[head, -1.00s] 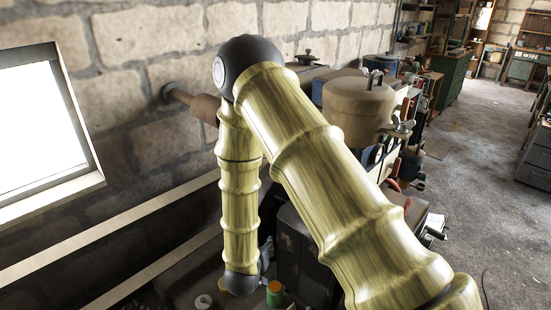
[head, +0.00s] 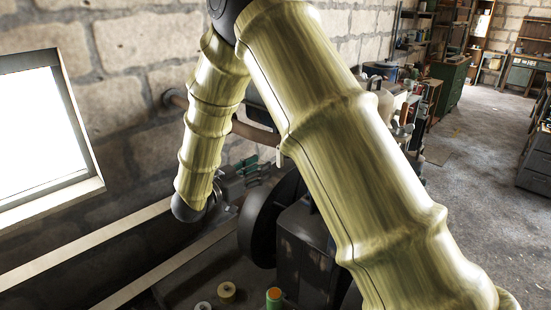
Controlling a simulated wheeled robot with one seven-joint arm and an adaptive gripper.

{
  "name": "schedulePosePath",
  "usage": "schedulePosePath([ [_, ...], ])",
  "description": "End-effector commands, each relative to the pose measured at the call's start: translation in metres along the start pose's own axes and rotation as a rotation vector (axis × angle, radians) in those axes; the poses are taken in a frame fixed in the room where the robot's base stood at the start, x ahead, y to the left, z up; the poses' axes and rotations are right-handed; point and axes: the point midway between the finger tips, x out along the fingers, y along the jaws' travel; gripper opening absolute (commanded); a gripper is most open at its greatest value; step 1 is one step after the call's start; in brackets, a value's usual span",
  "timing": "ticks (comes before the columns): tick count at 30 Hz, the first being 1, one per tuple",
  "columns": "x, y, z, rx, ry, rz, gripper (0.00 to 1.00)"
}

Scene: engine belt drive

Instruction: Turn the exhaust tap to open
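My arm fills the middle of the head view and bends down to a dark wrist joint. My gripper (head: 222,192) seems to be just right of that joint, among dark machine parts. Its fingers cannot be made out, so I cannot see whether it is open or holds anything. A brown exhaust pipe (head: 255,134) comes from the stone wall and passes behind my arm. No tap is clearly visible.
A dark wheel (head: 262,222) and a dark box-shaped block (head: 306,255) stand right of my wrist. An orange-topped green container (head: 274,297) and a yellowish spool (head: 227,291) are below. A window (head: 45,130) is at left. Floor (head: 480,170) is clear at right.

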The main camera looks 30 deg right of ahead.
Motion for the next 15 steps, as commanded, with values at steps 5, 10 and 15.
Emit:
schedulePosePath([
  [5, 0.030, 0.000, -0.002, -0.001, -0.002, 0.001, 0.39],
  [10, 0.055, 0.000, -0.002, 0.000, -0.001, 0.000, 0.39],
  [15, 0.070, 0.000, 0.000, -0.001, -0.001, -0.001, 0.39],
])
